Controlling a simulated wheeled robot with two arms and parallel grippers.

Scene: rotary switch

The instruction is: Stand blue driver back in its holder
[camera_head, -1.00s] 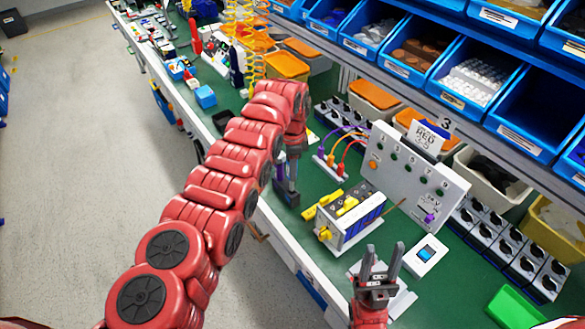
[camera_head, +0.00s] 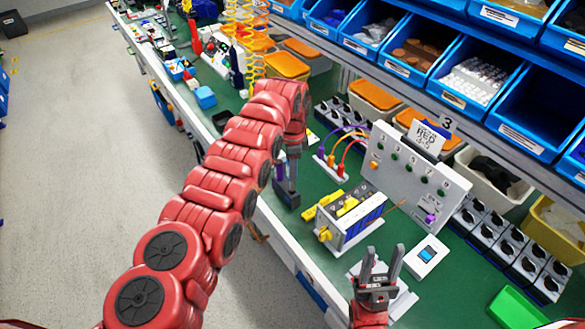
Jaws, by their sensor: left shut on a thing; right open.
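My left gripper (camera_head: 292,172) points down over the bench's front edge. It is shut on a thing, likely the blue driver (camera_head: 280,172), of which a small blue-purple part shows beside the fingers. A dark block (camera_head: 287,198), possibly the driver's holder, is right below the fingertips. I cannot tell whether the driver is in it or just above it. My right gripper (camera_head: 381,266) is open and empty near the front edge, its two fingers pointing up in the picture.
A rotary switch unit (camera_head: 352,218) with yellow parts stands between my grippers. Behind it is a grey panel (camera_head: 405,170) with cables. A white device (camera_head: 427,253) lies to the right, and a green tray (camera_head: 515,308) further right. Blue bins line the shelf above.

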